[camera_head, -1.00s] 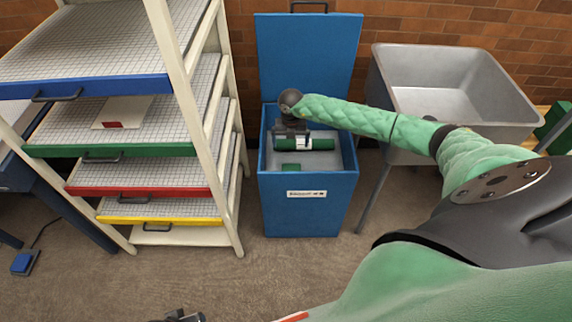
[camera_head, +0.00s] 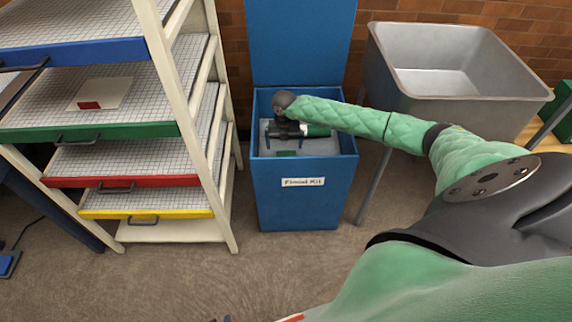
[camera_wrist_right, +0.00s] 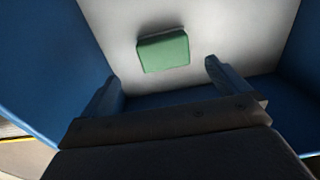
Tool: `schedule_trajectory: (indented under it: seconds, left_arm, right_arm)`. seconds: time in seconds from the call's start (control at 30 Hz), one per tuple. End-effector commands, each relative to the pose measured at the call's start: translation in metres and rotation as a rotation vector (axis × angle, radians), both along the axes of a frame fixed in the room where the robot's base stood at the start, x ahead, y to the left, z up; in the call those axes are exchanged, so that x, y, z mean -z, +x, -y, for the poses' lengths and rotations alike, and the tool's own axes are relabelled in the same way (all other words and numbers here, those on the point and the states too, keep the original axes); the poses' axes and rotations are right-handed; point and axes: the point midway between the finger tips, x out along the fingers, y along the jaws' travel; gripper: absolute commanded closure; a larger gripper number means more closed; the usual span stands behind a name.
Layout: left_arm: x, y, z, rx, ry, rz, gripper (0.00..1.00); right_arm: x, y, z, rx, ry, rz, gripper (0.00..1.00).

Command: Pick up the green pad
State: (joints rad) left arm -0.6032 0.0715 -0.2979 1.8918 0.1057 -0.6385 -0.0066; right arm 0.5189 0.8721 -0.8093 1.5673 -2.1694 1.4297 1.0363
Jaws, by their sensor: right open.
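The green pad (camera_wrist_right: 163,50) lies on the pale floor of the blue box (camera_head: 303,205). In the right wrist view it is a small rounded block between and beyond the fingers, not touching either. My right gripper (camera_wrist_right: 160,84) is open and empty, pointing down into the box. In the head view my right gripper (camera_head: 286,132) is partly hidden by its own wrist. Only a dark tip, perhaps my left gripper (camera_head: 226,318), shows at the bottom edge.
The box's blue walls surround the right gripper, and its lid (camera_head: 300,45) stands open behind. A shelf rack (camera_head: 225,200) with coloured drawer fronts stands close on the left. A grey metal sink (camera_head: 450,85) stands on the right. Floor is clear in front.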

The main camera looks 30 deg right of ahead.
Motion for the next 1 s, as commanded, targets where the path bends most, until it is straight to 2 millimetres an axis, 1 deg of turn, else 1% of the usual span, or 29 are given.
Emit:
schedule_trajectory:
  seconds: [0.03, 0.07, 0.1, 0.2, 0.4, 0.57, 0.83, 0.9, 1.0]
  left_arm:
    - [0.013, -0.002, 0.001, -0.002, -0.004, 0.009, 0.68]
    - [0.017, -0.003, 0.001, -0.003, -0.005, 0.015, 0.68]
    - [0.021, -0.004, 0.002, -0.006, -0.008, 0.021, 0.68]
    - [0.024, -0.004, 0.002, -0.007, -0.010, 0.029, 0.68]
    - [0.021, -0.004, 0.002, -0.007, -0.009, 0.028, 0.68]
    - [0.018, -0.003, 0.002, -0.006, -0.010, 0.026, 0.68]
    - [0.005, 0.000, 0.003, -0.002, -0.009, 0.016, 0.68]
    - [0.005, -0.001, 0.003, -0.001, -0.009, 0.014, 0.68]
    - [0.004, -0.001, 0.003, -0.002, -0.009, 0.013, 0.68]
  right_arm:
    - [0.005, 0.000, 0.000, 0.000, -0.001, 0.001, 0.00]
    - [0.006, 0.000, 0.000, 0.000, -0.001, 0.001, 0.00]
    - [0.007, 0.000, 0.000, 0.000, -0.001, 0.001, 0.00]
    - [0.012, 0.000, 0.000, 0.000, 0.000, 0.000, 0.00]
    - [0.030, 0.000, 0.000, 0.001, 0.001, 0.000, 0.00]
    - [0.040, -0.001, 0.002, 0.001, -0.001, -0.001, 0.00]
    - [0.074, -0.003, 0.005, 0.001, 0.001, 0.000, 0.00]
    - [0.081, -0.003, 0.005, 0.002, 0.001, -0.001, 0.00]
    - [0.085, -0.003, 0.005, 0.001, 0.000, 0.000, 0.00]
